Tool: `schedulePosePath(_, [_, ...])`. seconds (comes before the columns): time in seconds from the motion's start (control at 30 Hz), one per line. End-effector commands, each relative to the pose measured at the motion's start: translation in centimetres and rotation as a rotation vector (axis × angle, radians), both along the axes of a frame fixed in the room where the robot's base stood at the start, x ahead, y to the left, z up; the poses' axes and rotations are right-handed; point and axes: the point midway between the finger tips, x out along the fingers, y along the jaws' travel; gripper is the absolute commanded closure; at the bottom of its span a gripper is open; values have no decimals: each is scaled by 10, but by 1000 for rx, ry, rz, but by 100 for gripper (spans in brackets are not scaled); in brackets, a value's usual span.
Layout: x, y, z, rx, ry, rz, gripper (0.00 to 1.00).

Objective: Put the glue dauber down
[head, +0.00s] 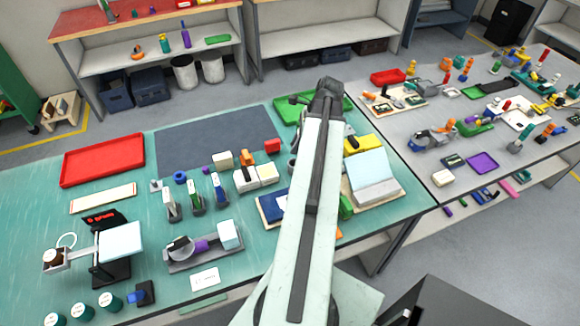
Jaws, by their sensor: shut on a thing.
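My arm reaches from the bottom middle of the head view up over the teal workbench (130,215), and its far end shows as a dark joint above the bench's back edge. The fingertips of my gripper do not show; the arm link seems to hide them. I cannot make out a glue dauber anywhere in the view, so I cannot tell its position or tilt. Several small green tins (82,310) stand at the bench's front left.
A red tray (103,160), a dark blue mat (215,138) and a green tray (288,110) lie toward the back. A grey table (425,185) on the right is cluttered. Part of the mat is bare.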

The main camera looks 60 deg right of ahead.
Motion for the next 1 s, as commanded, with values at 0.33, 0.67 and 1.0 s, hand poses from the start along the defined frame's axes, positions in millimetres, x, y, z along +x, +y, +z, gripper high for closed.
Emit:
schedulePosePath(0.33, [30, -10, 22, 0, 0, -10, 100])
schedulePosePath(0.67, [29, -9, -37, 0, 0, -11, 100])
schedulePosePath(1.0, [29, -10, -60, 0, 0, -11, 100])
